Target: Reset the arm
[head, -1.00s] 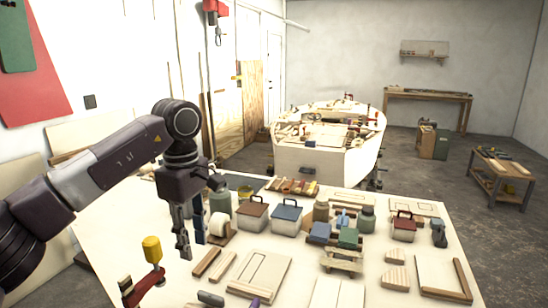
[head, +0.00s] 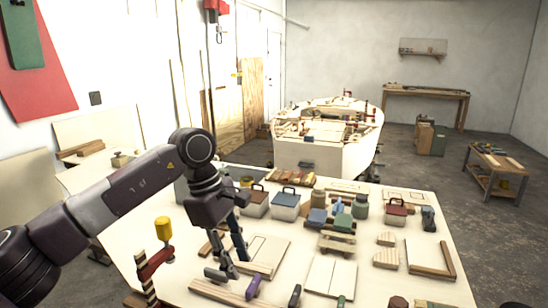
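My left arm comes in from the left over the plywood-topped table (head: 180,283). My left gripper (head: 236,262) points down with its two dark fingers apart, and I see nothing between them. Its tips are low, in front of a pale panel (head: 266,252) and close to a dark grey-handled tool (head: 215,276). I cannot tell whether they touch the table. The gripper hides part of a wooden strip behind it. My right arm and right gripper do not show.
A red clamp with a yellow handle (head: 163,228) stands at the table's left edge, near my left forearm. A blue-lidded box (head: 286,206), a red-lidded box (head: 396,212) and a small wooden stand (head: 337,244) crowd the top. A boat hull (head: 312,154) stands behind.

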